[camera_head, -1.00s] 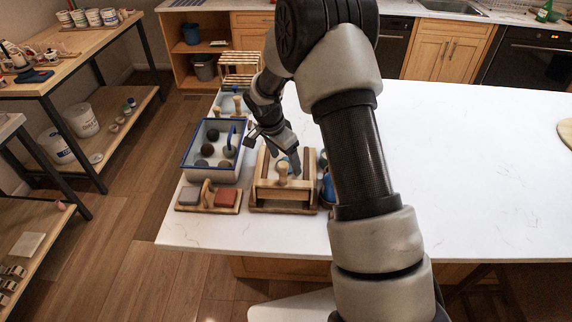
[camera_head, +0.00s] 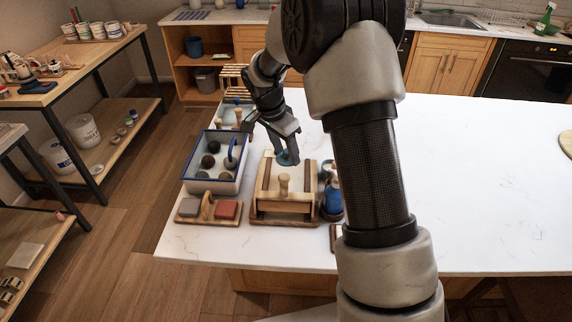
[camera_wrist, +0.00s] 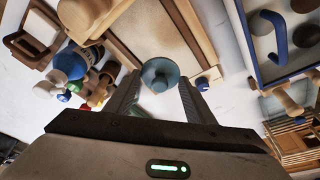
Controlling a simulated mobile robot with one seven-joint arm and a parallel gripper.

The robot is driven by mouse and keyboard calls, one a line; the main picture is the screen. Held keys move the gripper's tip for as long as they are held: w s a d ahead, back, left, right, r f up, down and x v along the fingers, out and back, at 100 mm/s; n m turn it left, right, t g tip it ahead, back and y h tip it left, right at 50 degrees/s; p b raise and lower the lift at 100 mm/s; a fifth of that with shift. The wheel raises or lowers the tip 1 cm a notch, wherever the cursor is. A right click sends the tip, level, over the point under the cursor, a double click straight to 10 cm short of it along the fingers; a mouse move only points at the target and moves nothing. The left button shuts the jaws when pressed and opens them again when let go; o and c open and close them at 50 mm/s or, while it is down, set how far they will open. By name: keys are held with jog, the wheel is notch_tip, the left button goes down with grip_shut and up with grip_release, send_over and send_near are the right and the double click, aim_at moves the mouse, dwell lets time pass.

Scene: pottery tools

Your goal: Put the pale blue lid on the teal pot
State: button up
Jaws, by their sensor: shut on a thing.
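My gripper (camera_head: 281,148) is shut on the pale blue lid (camera_wrist: 160,74), a small round disc with a raised knob, held between the fingertips. In the head view the lid (camera_head: 286,158) shows below the fingers, at the far edge of a wooden box-like frame (camera_head: 284,208). In the wrist view it overlaps the frame's pale wooden panel (camera_wrist: 150,30); I cannot tell how high above it.
A blue-rimmed tray (camera_head: 212,186) with dark round pieces stands left of the frame. A wooden holder with grey and red blocks (camera_head: 226,210) is in front of it. A blue bottle-like thing (camera_head: 332,201) stands close right of the frame.

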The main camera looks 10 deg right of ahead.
jog(key=d+r+b, duration=0.4)
jog(key=d+b, duration=0.4)
jog(key=d, duration=0.5)
jog(key=shift+s+a+f+x, duration=0.1)
jog(key=shift+s+a+x, duration=0.15)
jog(key=shift+x, duration=1.15)
jog(key=shift+s+a+f+x, duration=0.1)
jog(key=shift+s+x, duration=0.2)
jog(key=shift+x, duration=1.15)
jog(key=shift+s+a+f+x, duration=0.1)
jog(key=shift+s+a+x, duration=0.15)
jog(key=shift+x, duration=1.15)
jog(key=shift+d, duration=0.1)
jog(key=shift+f+b, duration=0.15)
jog(key=shift+b, duration=0.2)
jog(key=o, duration=1)
jog(key=shift+o, duration=0.2)
